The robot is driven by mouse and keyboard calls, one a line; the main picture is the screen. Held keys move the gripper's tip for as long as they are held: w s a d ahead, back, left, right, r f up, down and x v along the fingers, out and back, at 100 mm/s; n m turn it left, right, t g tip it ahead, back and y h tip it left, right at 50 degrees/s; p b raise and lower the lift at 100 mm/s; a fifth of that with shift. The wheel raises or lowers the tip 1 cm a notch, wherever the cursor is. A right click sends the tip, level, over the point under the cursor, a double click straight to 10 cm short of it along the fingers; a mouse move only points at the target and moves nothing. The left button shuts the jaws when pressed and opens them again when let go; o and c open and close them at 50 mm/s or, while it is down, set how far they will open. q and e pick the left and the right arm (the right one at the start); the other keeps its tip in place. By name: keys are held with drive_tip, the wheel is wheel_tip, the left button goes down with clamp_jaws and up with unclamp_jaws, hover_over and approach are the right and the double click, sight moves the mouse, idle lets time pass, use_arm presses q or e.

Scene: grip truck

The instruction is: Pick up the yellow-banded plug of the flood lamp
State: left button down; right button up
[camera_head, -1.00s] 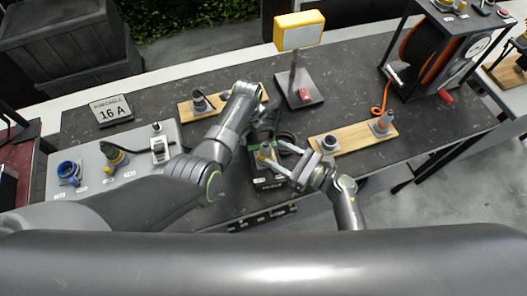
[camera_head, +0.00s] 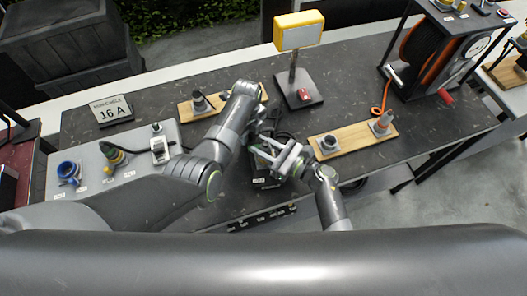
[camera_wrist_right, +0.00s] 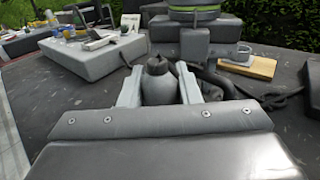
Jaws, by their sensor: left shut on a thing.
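The flood lamp (camera_head: 299,31) has a yellow head on a post at the back of the table. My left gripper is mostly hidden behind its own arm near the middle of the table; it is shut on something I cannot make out. My right gripper (camera_head: 272,151) is in front of it, over a dark box (camera_head: 268,183). In the right wrist view, a grey plug-like body (camera_wrist_right: 157,85) with a black top stands between the fingers of my right gripper (camera_wrist_right: 158,88), which look open around it. I cannot see a yellow band on it.
A grey panel (camera_head: 92,183) at the left holds a blue connector (camera_head: 69,173) and a yellow-green one (camera_head: 115,155). A wooden board (camera_head: 352,138) with two connectors lies to the right, below a cable reel (camera_head: 424,55). Dark cable (camera_wrist_right: 215,82) lies behind the right fingers.

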use_arm(q)
drive_tip(key=shift+s+d+f, duration=0.1)
drive_tip(key=shift+s+d, duration=0.05)
drive_tip(key=shift+s, duration=0.05)
use_arm(e)
drive_tip(key=c, duration=0.4)
drive_tip(key=shift+o, duration=0.2)
drive_tip(key=shift+r, duration=0.15)
wheel_tip(320, 180, up, 10)
drive_tip(key=shift+f, duration=0.1)
use_arm(q)
drive_tip(key=c, duration=1)
unclamp_jaws()
drive_tip(key=shift+w, duration=0.15)
use_arm(e)
drive_tip(key=shift+d, duration=0.1)
